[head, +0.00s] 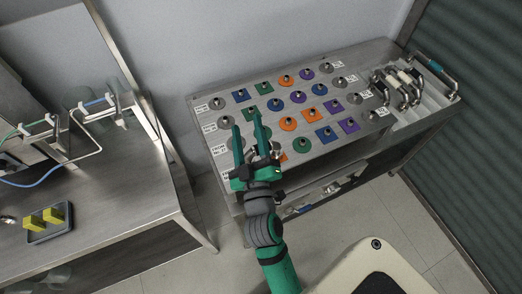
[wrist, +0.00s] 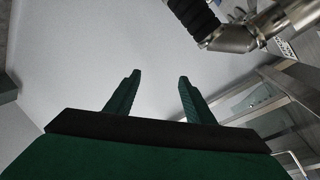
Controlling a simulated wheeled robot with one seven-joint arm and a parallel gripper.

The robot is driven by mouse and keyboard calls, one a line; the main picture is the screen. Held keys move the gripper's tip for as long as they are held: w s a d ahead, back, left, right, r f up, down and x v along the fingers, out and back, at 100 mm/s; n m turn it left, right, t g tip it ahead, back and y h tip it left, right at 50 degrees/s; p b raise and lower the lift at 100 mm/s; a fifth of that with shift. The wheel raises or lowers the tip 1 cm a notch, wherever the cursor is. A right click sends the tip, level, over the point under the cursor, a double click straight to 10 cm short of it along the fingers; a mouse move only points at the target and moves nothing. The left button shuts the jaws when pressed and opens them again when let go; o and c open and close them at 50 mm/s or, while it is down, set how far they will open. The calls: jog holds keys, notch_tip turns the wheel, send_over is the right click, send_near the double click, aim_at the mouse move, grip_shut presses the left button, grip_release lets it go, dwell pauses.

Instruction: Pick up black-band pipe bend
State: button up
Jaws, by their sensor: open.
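Several steel pipe bends stand in a cluster at the right end of the steel bench (head: 205,103) in the head view. A dark-banded one, which looks like the black-band pipe bend (head: 389,83), is among them beside pale-banded ones; they overlap, so its outline is unclear. My gripper (head: 247,120) is open and empty over the left part of the bench, well left of the cluster. Its two green fingers also show in the wrist view (wrist: 159,76). A black ribbed sleeve on steel (wrist: 195,15) shows at that view's upper edge; I cannot tell which piece it is.
Rows of coloured discs and squares with knobs (head: 298,97) cover the bench's left and middle. Another steel table with a dark tray (head: 48,233) of yellow blocks is on the left. A wall rises behind the bench.

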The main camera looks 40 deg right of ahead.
jog(key=s+d+r+m+g+h, duration=0.3)
jog(key=d+r+m+g+h, duration=0.6)
jog(key=d+r, duration=0.65)
jog(key=s+d+m+g+y, duration=0.2)
jog(key=s+d+m+g, duration=0.8)
jog(key=s+m, duration=0.15)
jog(key=a+f+m+t+y, duration=0.1)
jog(key=a+f+y, duration=0.2)
jog(key=f+y, duration=0.25)
jog(key=a+f+m+y, duration=0.2)
jog(key=a+f+y, duration=0.15)
jog(key=f, duration=0.35)
jog(key=w+a+f+t+y, duration=0.1)
jog(key=w+a+f+y, duration=0.1)
jog(key=a, duration=0.3)
jog(key=w+a+f+t+y, duration=0.1)
jog(key=w+a+y, duration=0.2)
jog(key=w+a, duration=0.2)
jog(key=w+a+f+n+t+y, duration=0.1)
jog(key=w+a+f+t+y, duration=0.1)
jog(key=a, duration=0.3)
jog(key=shift+w+a+f+y, duration=0.1)
jog(key=shift+w+f+y, duration=0.2)
jog(key=shift+w+y, duration=0.55)
jog(key=shift+s+x, duration=0.2)
jog(key=shift+x, duration=2.9)
